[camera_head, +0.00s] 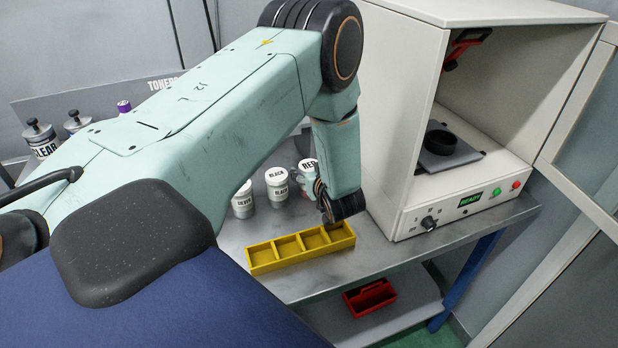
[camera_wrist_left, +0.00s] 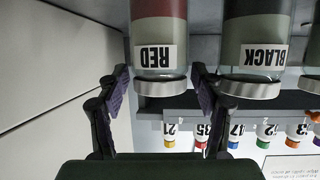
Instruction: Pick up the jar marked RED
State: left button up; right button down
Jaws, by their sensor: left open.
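The jar marked RED (camera_head: 306,164) stands on the metal bench in the head view, partly hidden by my left arm. In the left wrist view, which is upside down, the RED jar (camera_wrist_left: 158,55) shows its red contents, label and pale lid. My left gripper (camera_wrist_left: 161,88) is open, with one finger on each side of the jar near its lid. I cannot tell whether either finger touches it. In the head view my left gripper is mostly hidden behind the wrist. My right gripper is not in view.
A BLACK jar (camera_head: 277,184) and a SILVER jar (camera_head: 243,200) stand close to the left. A yellow divided tray (camera_head: 262,258) lies in front. A white cabinet (camera_head: 398,120) stands at right. Numbered bottles (camera_wrist_left: 202,137) with coloured caps show behind in the wrist view.

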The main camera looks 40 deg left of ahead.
pick_arm(q)
jog(key=shift+w+a+f, duration=0.3)
jog(key=shift+w+a, duration=0.15)
jog(key=shift+s+r, duration=0.3)
jog(key=shift+s, duration=0.05)
jog(key=shift+c, duration=0.3)
jog(key=shift+w+f, duration=0.25)
jog(key=shift+w, duration=0.05)
jog(key=c, duration=0.6)
jog(key=shift+s+r, duration=0.1)
jog(key=shift+s, duration=0.1)
jog(key=c, duration=0.5)
jog(key=shift+a, duration=0.1)
